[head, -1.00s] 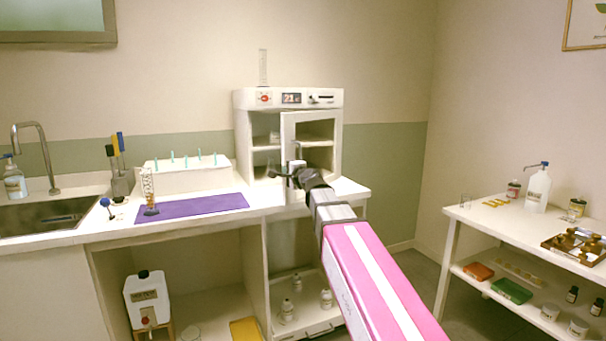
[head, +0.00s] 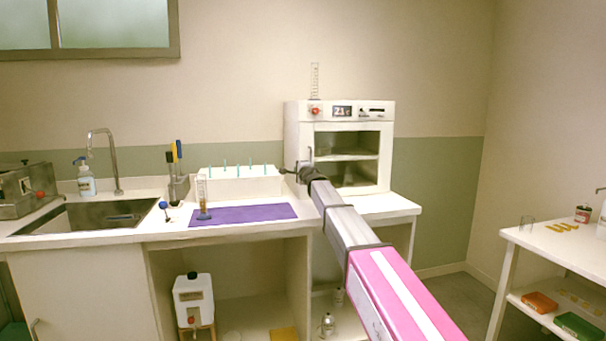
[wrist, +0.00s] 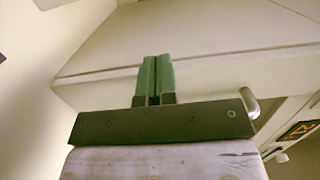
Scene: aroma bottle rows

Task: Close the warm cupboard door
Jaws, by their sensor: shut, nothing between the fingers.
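The warm cupboard (head: 290,130) is a white box with a red knob and a lit display, standing at the right end of the counter. Its windowed door (head: 386,160) lies across the front, close to the body; I cannot tell whether it is fully flush. A grey handle (head: 310,154) is at the door's left edge. My gripper (head: 287,172) is beside the cupboard's lower left front corner, with its fingers shut and empty. In the wrist view the shut green fingers (wrist: 154,80) are in front of the cupboard's pale surface (wrist: 215,75). Contact cannot be judged.
A purple mat (head: 240,214), a white rack (head: 240,182) with teal sticks and a small cylinder (head: 202,200) are left of my arm. A measuring cylinder (head: 315,80) stands on the cupboard. A side table (head: 540,245) is at the right.

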